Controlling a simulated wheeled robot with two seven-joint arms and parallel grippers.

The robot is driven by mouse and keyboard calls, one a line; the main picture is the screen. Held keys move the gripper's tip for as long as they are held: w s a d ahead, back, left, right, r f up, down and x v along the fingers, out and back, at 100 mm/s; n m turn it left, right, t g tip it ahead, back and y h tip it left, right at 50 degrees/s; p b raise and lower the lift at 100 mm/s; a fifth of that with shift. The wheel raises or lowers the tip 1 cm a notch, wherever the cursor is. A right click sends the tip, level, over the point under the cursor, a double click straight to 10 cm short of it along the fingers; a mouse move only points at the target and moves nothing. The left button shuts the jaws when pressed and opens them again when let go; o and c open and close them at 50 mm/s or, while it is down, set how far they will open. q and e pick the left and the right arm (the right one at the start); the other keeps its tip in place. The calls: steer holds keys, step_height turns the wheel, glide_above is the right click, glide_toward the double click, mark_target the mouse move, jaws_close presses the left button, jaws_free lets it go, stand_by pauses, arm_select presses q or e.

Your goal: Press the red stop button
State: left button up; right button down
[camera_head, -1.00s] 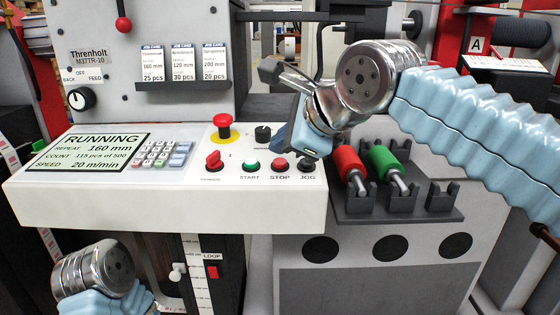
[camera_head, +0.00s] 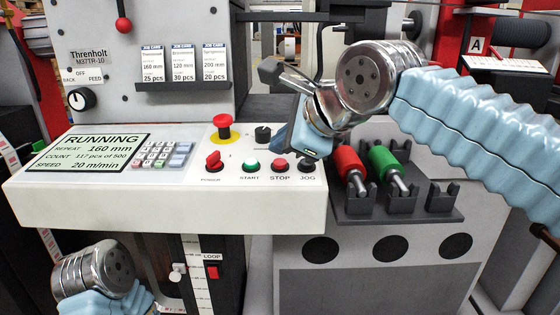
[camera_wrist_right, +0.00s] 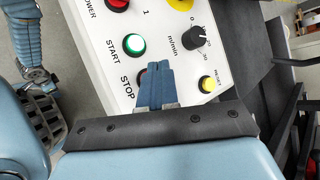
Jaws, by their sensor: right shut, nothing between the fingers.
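The red stop button (camera_head: 280,164) sits on the sloped white control panel (camera_head: 120,205), above its STOP label, between the green start button (camera_head: 251,165) and the black jog button (camera_head: 307,164). My right gripper (camera_wrist_right: 155,68) is shut and empty. Its blue fingers point at the panel beside the STOP lettering in the right wrist view and hide most or all of the stop button there. In the head view the right hand hangs over the panel's right end, just above the stop button; contact cannot be seen. My left wrist is at the lower left, its gripper out of frame.
A red emergency knob on a yellow base (camera_head: 223,125) and a black speed dial (camera_head: 263,133) stand behind the button row. A red power switch (camera_head: 213,160) is to the left. A dark rack (camera_head: 355,205) with red and green rollers is close on the right. The display (camera_head: 88,152) reads RUNNING.

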steer(key=shift+f, duration=0.1)
stand_by(0.4)
steer(key=shift+f+b, duration=0.3)
steer(key=shift+b, duration=0.1)
steer(key=shift+w+f+b, duration=0.1)
steer(key=shift+f+b, duration=0.35)
steer(key=shift+f, duration=0.05)
stand_by(0.5)
steer(key=shift+r, duration=0.1)
steer(key=shift+r+p, duration=0.7)
steer(key=shift+r, duration=0.1)
steer(key=r+p, duration=0.2)
steer(key=s+r+p, duration=0.1)
steer(key=r+p, duration=0.1)
steer(key=r, duration=0.1)
stand_by(0.4)
stand_by(0.5)
